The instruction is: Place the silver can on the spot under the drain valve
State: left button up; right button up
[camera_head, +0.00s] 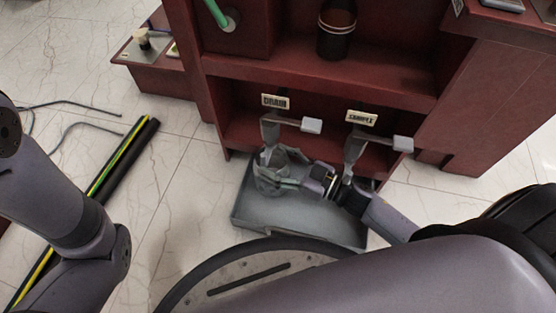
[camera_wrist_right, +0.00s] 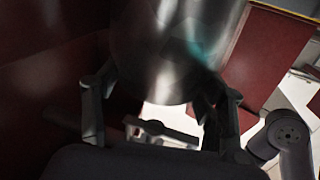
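The silver can (camera_head: 268,178) is below the valve labelled DRAIN (camera_head: 270,130), over the grey tray (camera_head: 245,215). My right gripper (camera_head: 284,178) reaches in from the right, with its fingers around the can. In the right wrist view the shiny can (camera_wrist_right: 175,50) fills the space between the two fingers (camera_wrist_right: 168,88), which appear to press on its sides. I cannot tell whether the can's base touches the tray. The spot under the valve is hidden by the can and gripper. My left arm shows at the left, but its gripper is out of view.
A second labelled valve (camera_head: 355,148) stands right of the drain valve, close to my right wrist. The red transformer frame (camera_head: 320,75) rises behind. A black pole with a yellow-green stripe (camera_head: 128,155) and cables lie on the tiled floor at left.

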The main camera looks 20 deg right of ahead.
jog(key=shift+o, duration=1.4)
jog(key=p+v, duration=0.5)
jog(key=v, duration=0.7)
jog(key=shift+r, duration=0.1)
